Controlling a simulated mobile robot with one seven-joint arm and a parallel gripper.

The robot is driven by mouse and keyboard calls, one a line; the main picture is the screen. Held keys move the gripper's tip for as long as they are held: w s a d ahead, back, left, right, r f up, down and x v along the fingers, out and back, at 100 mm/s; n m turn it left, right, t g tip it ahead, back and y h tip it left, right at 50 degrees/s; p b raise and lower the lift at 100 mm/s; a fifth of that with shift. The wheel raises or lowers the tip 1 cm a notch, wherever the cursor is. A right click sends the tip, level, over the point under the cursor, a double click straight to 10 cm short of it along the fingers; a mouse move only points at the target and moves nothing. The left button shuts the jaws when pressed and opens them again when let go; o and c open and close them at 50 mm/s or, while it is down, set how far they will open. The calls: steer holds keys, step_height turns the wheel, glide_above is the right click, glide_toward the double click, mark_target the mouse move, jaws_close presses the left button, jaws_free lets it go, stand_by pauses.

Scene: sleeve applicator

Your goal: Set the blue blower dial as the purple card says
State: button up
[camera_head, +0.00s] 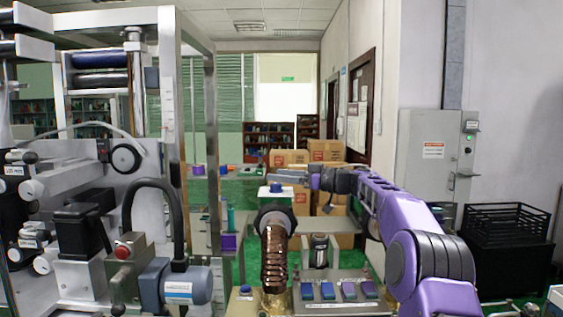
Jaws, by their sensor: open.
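A blue knob (276,188), which looks like the blower dial, sits on top of a pale box at mid-picture, behind the dark-capped copper hose. Its pointer and marks are too small to read. My gripper (285,177) reaches in from the right at about the knob's height in the picture. It is open and looks empty. I cannot tell whether it touches the knob. A small purple panel (228,242), possibly the purple card, shows low on the left of the hose. No writing on it is readable.
The ribbed copper hose (275,262) stands upright in front of the knob. A panel with several blue and purple rockers (340,291) lies at the front. A metal machine frame (172,120) fills the left. Cardboard boxes (325,150) are stacked behind. A black crate (505,235) stands right.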

mark_target(282, 192)
step_height(282, 192, up, 6)
steer(key=shift+r, duration=0.25)
stand_by(0.5)
